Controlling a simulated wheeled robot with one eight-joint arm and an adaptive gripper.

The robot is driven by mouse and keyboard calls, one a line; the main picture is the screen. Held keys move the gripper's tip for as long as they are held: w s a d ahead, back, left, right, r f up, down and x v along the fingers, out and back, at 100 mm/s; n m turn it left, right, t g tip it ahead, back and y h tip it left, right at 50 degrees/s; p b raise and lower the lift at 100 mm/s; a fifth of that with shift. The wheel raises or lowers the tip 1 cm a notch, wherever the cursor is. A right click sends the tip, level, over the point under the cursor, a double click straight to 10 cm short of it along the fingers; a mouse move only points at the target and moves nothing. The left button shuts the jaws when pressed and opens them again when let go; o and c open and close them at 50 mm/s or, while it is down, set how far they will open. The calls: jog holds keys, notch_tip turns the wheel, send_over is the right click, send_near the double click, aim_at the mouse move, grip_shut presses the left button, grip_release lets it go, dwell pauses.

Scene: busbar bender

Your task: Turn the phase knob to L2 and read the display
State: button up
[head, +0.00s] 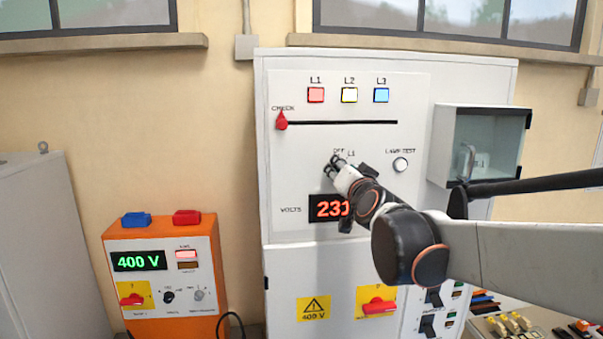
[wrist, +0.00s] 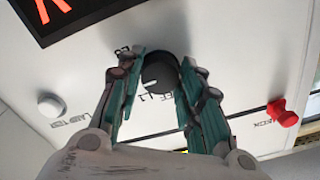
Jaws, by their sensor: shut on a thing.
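The dark round phase knob (wrist: 158,72) sits on the white panel front, with OFF and L1 labels beside it in the wrist view. My gripper (wrist: 161,62) has its two teal fingers closed around the knob's sides. In the head view my gripper (head: 335,166) is at the panel, and it largely hides the knob. I cannot tell surely which mark the knob points to. The volts display (head: 327,208) shows red digits that look like 231; my arm covers its right end. A corner of the display also shows in the wrist view (wrist: 62,15).
The lamp-test button (head: 400,164) is right of the knob. A red check slider (head: 281,121) is left. An orange 400 V unit (head: 165,270) stands left.

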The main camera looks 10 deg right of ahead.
dwell(0.4)
jog(key=o, duration=1.1)
jog(key=shift+c, duration=0.2)
jog(key=s, duration=1.2)
